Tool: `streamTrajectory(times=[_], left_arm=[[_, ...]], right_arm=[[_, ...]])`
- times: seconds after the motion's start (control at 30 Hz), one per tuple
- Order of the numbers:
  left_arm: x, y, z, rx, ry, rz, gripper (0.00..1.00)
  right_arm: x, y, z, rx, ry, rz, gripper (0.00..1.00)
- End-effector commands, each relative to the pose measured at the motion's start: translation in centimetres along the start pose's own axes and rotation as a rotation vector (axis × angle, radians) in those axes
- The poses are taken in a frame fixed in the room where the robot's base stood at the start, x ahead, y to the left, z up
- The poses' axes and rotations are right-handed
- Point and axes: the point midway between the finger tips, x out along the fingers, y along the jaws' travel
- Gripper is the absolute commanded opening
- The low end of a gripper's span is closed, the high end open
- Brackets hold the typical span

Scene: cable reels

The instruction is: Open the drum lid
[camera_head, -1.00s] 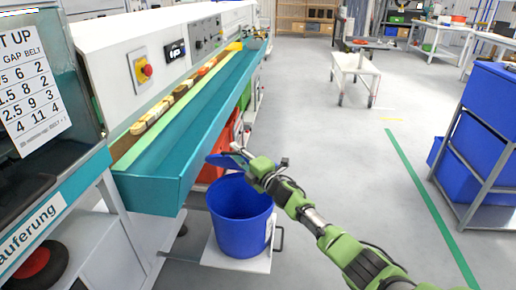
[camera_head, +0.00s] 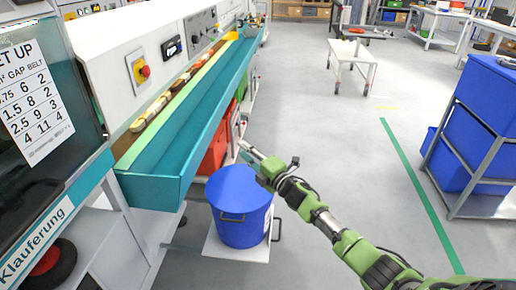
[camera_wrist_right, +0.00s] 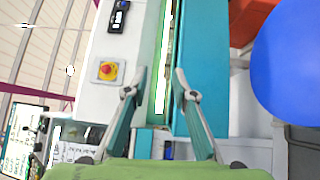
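The blue drum (camera_head: 240,225) stands on a white platform beneath the machine's side. Its blue lid (camera_head: 235,185) now lies over the top and covers the opening. A dark handle shows on the drum's front. My right gripper (camera_head: 246,150) is above and behind the lid's right side and looks apart from it. In the right wrist view, the gripper (camera_wrist_right: 158,78) has its two fingers spread with nothing between them. The smooth blue lid (camera_wrist_right: 292,65) shows there at the right edge, outside the fingers. My left gripper is not in view.
A long teal trough (camera_head: 190,130) on the machine overhangs the area left of the drum. A red bin (camera_head: 212,152) stands behind the drum. Blue crates on a metal rack (camera_head: 480,140) are at the right. The grey floor between is clear.

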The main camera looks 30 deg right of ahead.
Motion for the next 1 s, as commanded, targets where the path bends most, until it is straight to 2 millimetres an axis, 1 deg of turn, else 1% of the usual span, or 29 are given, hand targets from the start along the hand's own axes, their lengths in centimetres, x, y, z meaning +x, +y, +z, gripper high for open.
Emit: streamTrajectory(times=[0.03,0.1,0.7,0.83,1.0], left_arm=[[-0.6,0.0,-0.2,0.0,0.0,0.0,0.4],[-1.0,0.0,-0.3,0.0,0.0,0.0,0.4],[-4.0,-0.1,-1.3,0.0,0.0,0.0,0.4],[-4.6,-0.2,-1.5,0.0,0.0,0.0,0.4],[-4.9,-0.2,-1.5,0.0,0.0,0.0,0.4]], right_arm=[[-0.3,0.5,0.0,0.0,0.0,0.0,0.25],[-0.8,0.7,0.1,0.0,0.0,0.0,0.25],[-4.5,2.6,0.6,0.0,-0.001,-0.002,0.25],[-5.2,3.0,0.7,0.0,0.0,-0.002,0.25],[-5.7,3.2,0.8,0.0,0.0,-0.001,0.25]])
